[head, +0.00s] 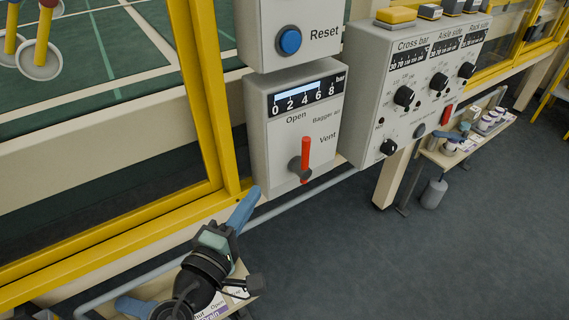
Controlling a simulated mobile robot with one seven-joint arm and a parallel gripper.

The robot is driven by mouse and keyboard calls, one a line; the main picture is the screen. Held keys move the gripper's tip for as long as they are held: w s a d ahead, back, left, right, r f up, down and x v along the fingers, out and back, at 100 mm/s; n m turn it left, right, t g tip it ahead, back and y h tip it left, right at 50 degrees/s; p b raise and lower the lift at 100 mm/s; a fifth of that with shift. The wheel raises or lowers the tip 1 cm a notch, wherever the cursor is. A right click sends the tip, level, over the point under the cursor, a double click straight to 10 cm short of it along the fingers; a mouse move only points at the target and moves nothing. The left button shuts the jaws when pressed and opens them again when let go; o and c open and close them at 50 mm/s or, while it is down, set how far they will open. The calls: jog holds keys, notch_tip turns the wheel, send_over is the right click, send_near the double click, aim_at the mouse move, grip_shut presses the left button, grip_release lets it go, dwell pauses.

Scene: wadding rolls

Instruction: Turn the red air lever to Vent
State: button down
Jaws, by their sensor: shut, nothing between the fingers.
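The red air lever (305,158) stands nearly upright on a grey pivot on the front of a light grey box (262,150). Its tip points up, below the word Open and left of the word Vent (328,138). Above it a bar gauge (305,94) marked 0 to 8 shows a pale strip. My gripper (252,194) has blue fingers that are shut and empty. It is below and left of the lever, apart from it, pointing up and to the right.
A box with a blue Reset button (289,41) sits directly above. A panel of black knobs (404,96) is to the right. A yellow frame (205,100) stands left, and a pipe (300,196) runs below. A shelf with small containers (470,140) is farther right.

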jog(key=b, duration=0.1)
send_near(305, 162)
jog(key=w+a+r, duration=0.3)
jog(key=w, duration=0.2)
jog(key=d, duration=0.1)
jog(key=w+d, duration=0.2)
jog(key=shift+d+f, duration=0.15)
jog(key=shift+d, duration=0.2)
jog(key=shift+d+p, duration=0.15)
jog(key=shift+p, duration=0.7)
